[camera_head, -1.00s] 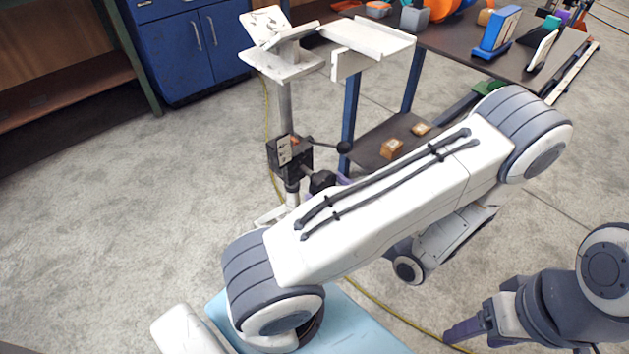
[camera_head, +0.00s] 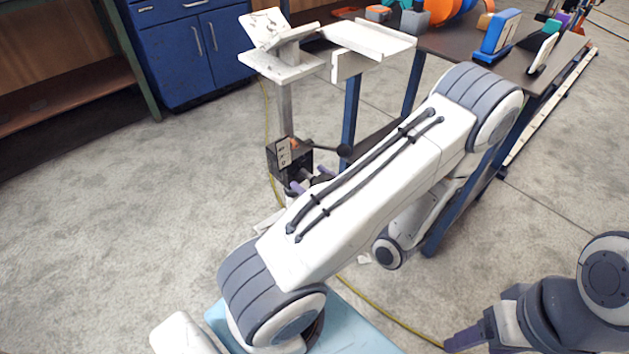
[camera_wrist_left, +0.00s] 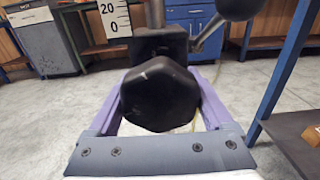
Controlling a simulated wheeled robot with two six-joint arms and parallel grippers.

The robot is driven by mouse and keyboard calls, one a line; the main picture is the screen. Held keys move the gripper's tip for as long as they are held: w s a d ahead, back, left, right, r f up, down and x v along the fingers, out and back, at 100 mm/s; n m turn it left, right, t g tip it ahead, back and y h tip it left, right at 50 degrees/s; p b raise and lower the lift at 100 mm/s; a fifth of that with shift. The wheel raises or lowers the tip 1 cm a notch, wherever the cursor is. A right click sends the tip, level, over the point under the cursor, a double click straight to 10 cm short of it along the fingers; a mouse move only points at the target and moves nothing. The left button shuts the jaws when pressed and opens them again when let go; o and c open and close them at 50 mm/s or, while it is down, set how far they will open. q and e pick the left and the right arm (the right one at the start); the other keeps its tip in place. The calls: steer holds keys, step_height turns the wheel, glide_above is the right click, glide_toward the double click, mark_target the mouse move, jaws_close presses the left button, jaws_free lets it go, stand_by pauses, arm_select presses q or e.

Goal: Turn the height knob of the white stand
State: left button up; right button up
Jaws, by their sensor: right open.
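The white stand (camera_head: 286,98) stands upright left of the table, with a black clamp block (camera_head: 280,155) on its post. In the left wrist view the black faceted height knob (camera_wrist_left: 160,95) faces me, centred between the purple fingers of my left gripper (camera_wrist_left: 162,85). The fingers are apart, one on each side of the knob; whether they touch it is hard to tell. In the head view the left fingertips (camera_head: 312,180) show beside the clamp block, and my arm hides much of the knob. My right gripper (camera_head: 465,338) is low at the right, far from the stand.
A black ball-ended lever (camera_head: 343,151) sticks out right of the clamp block. A dark table (camera_head: 455,48) with several items stands behind, its blue leg (camera_head: 350,115) close to the stand. A blue cabinet (camera_head: 200,50) is at the back. Floor on the left is clear.

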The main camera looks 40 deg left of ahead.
arm_select(q)
steer(key=shift+r+m+p, duration=0.15)
steer(key=shift+m+p, duration=0.35)
steer(key=shift+p, duration=0.3)
steer(key=m+p, duration=0.4)
steer(key=p, duration=0.1)
steer(key=shift+s+r+m+p, duration=0.1)
steer(key=shift+m+p, duration=0.2)
steer(key=shift+m, duration=0.1)
steer(key=m+p, duration=0.2)
steer(key=m, duration=0.1)
steer(key=shift+m+p, duration=0.3)
steer(key=shift+p, duration=0.1)
steer(key=m+p, duration=0.1)
steer(key=m, duration=0.1)
steer(key=shift+s+m+p, duration=0.1)
steer(key=shift+m+p, duration=0.25)
steer(key=shift+m, duration=0.05)
steer(key=m+p, duration=0.1)
steer(key=m, duration=0.2)
steer(key=shift+m+p, duration=0.3)
steer(key=shift+p, duration=0.05)
steer(key=m+p, duration=0.1)
steer(key=m, duration=0.2)
steer(key=shift+m, duration=1.4)
